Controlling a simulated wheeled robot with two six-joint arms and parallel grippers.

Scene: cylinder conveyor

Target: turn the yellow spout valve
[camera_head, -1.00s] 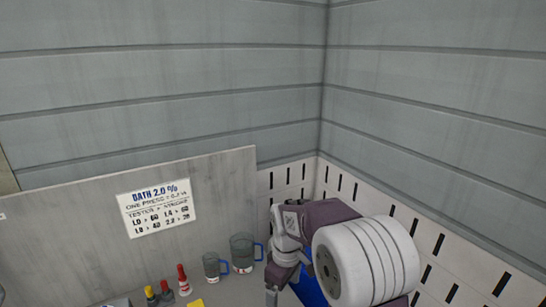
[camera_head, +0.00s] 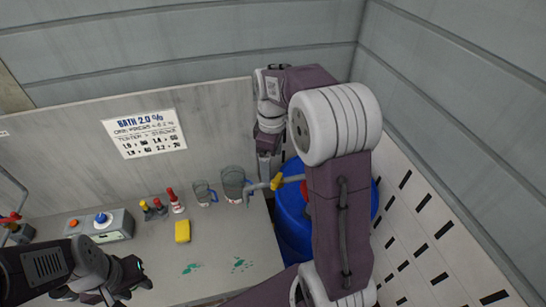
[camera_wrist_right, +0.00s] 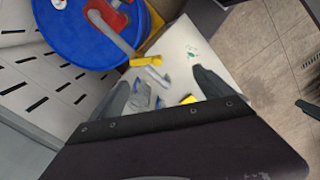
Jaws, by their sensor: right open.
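The yellow spout valve (camera_head: 276,181) sits on a grey spout (camera_head: 256,188) that comes out from the blue drum (camera_head: 293,222).
Two clear jugs with blue handles (camera_head: 232,184) stand left of the spout. Small bottles (camera_head: 175,200), a yellow block (camera_head: 182,231) and a grey box with buttons (camera_head: 103,225) are on the bench (camera_head: 225,275). Slotted panels (camera_head: 425,230) stand at the right.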

